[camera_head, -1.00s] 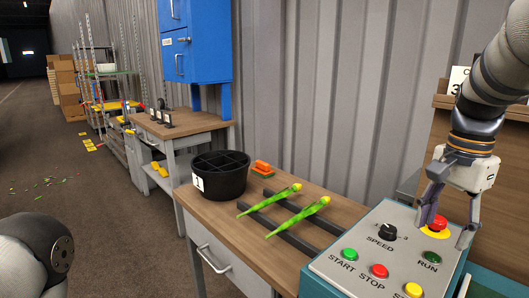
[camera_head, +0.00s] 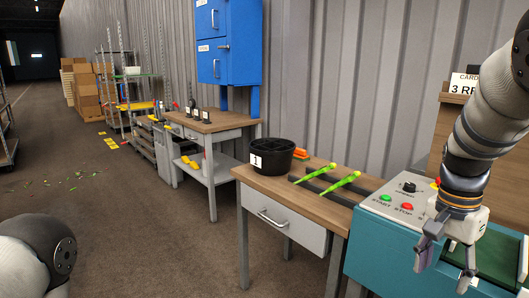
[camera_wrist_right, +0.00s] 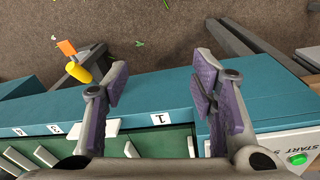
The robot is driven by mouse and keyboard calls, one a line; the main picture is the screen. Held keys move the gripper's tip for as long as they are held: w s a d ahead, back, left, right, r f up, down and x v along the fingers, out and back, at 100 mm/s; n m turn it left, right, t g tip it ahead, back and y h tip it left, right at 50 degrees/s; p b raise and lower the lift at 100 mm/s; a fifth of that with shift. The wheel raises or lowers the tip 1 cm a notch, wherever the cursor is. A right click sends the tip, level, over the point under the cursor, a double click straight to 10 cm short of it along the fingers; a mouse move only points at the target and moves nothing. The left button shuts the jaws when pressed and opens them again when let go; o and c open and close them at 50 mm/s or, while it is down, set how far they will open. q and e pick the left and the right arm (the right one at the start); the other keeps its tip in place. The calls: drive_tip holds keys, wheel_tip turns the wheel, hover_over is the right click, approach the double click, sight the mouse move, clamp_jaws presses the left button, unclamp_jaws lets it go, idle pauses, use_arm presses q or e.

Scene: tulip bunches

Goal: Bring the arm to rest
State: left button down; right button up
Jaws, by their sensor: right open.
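My right gripper (camera_head: 445,262) is open and empty in the head view, in front of the teal machine (camera_head: 385,248) with its control panel. In the right wrist view its purple-padded fingers (camera_wrist_right: 160,90) are spread apart, with the teal machine edge and a white label marked 1 (camera_wrist_right: 160,118) below them. Nothing is between the fingers. My left arm shows only as a grey rounded link (camera_head: 35,255) at the lower left of the head view; its gripper is out of view.
A wooden table (camera_head: 262,183) holds a black divided bucket (camera_head: 273,156) and two green tulip bunches (camera_head: 318,170) on dark rails. A workbench (camera_head: 212,122) and blue cabinet (camera_head: 228,45) stand behind. The floor (camera_head: 130,220) at left is mostly clear, with scattered green bits.

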drive_tip(key=s+f+n+g+h, duration=0.1)
drive_tip(key=s+f+n, duration=0.3)
drive_tip(key=f, duration=0.6)
drive_tip(key=s+f+n, duration=0.1)
drive_tip(key=s+f, duration=0.4)
drive_tip(key=f, duration=0.5)
drive_tip(key=s+a+f+n, duration=0.2)
drive_tip(key=s+a, duration=0.2)
drive_tip(key=s, duration=0.2)
drive_tip(key=s+a+f+n+y, duration=0.1)
drive_tip(key=s+a+f+n, duration=0.1)
drive_tip(key=s, duration=0.5)
drive_tip(key=s+a+f+n+y, duration=0.1)
drive_tip(key=s+a+f+n, duration=0.2)
drive_tip(key=s+a, duration=0.2)
drive_tip(key=shift+s+a+n, duration=0.3)
drive_tip(key=shift+s, duration=0.9)
drive_tip(key=shift+s, duration=0.1)
